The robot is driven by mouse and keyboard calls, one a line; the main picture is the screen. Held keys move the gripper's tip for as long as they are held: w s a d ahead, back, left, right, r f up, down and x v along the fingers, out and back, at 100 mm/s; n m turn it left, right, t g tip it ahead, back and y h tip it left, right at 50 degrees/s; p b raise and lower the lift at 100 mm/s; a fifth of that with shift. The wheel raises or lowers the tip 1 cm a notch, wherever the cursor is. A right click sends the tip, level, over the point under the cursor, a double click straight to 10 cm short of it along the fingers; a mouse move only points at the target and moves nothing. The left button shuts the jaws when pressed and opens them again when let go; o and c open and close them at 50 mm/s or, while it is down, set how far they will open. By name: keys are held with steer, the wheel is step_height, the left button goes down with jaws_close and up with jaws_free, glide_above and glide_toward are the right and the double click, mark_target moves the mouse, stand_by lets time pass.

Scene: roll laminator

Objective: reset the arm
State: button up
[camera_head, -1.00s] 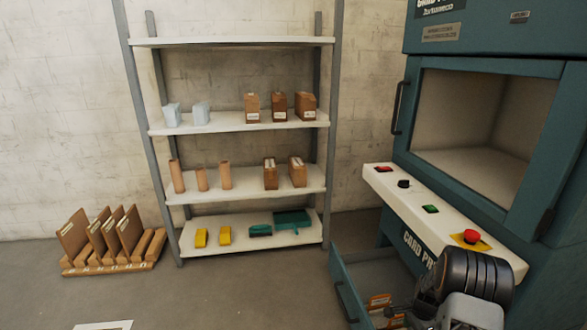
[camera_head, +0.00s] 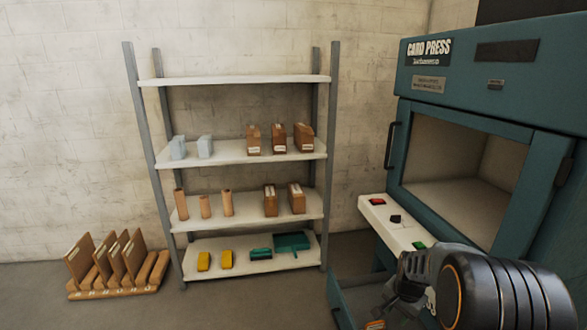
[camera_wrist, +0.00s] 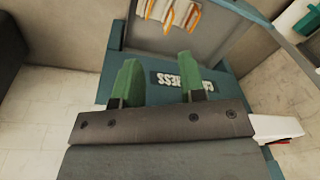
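My gripper (camera_wrist: 160,60) shows in the wrist view with its two green fingers apart and nothing between them. It hangs over the front of the teal card press (camera_head: 495,112), whose label appears upside down behind the fingers. In the head view my arm fills the lower right, in front of the press. The fingertips cannot be made out there.
The press's open drawer (camera_wrist: 205,40) holds orange-and-white items. Its control ledge (camera_head: 400,232) is partly hidden by my arm. A shelf rack (camera_head: 245,152) with boxes stands behind, and a wooden rack (camera_head: 115,288) sits on the floor at left.

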steer(key=s+a+r+n+p, duration=0.3)
steer(key=s+a+r+p, duration=0.1)
steer(key=r, duration=0.7)
steer(key=s+a+r+n+t+p, duration=0.1)
steer(key=s+a+r+n+p, duration=0.2)
steer(key=r, duration=0.9)
steer(key=s+a+r+n+t+p, duration=0.1)
steer(key=s+a+r+n+p, duration=0.3)
steer(key=s+r+p, duration=0.5)
step_height(320, 180, up, 3)
steer(key=a+p, duration=0.1)
steer(key=p, duration=0.2)
steer(key=shift+c, duration=0.2)
